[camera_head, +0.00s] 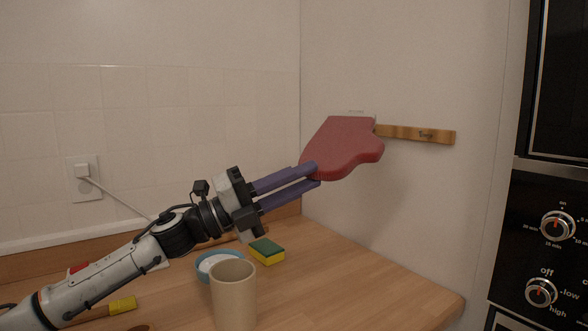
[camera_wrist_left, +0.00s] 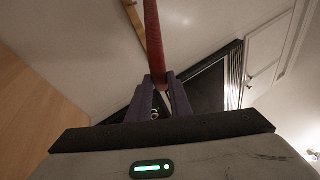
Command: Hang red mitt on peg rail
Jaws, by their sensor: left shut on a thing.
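The red mitt (camera_head: 345,145) is held up in front of the side wall in the head view. It covers the left end of the wooden peg rail (camera_head: 430,135); whether it touches the rail I cannot tell. My left gripper (camera_head: 312,172) is shut on the lower left end of the mitt. In the left wrist view the mitt (camera_wrist_left: 154,45) shows edge-on between the fingertips (camera_wrist_left: 161,82), with the rail (camera_wrist_left: 134,20) beside it to the left. Any peg behind the mitt is hidden. My right gripper is not in view.
On the wooden counter (camera_head: 370,280) stand a beige cup (camera_head: 233,295), a blue-rimmed bowl (camera_head: 212,265) and a green and yellow sponge (camera_head: 266,251), below my left arm. The ovens (camera_head: 550,230) stand at the right. The counter's right part is clear.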

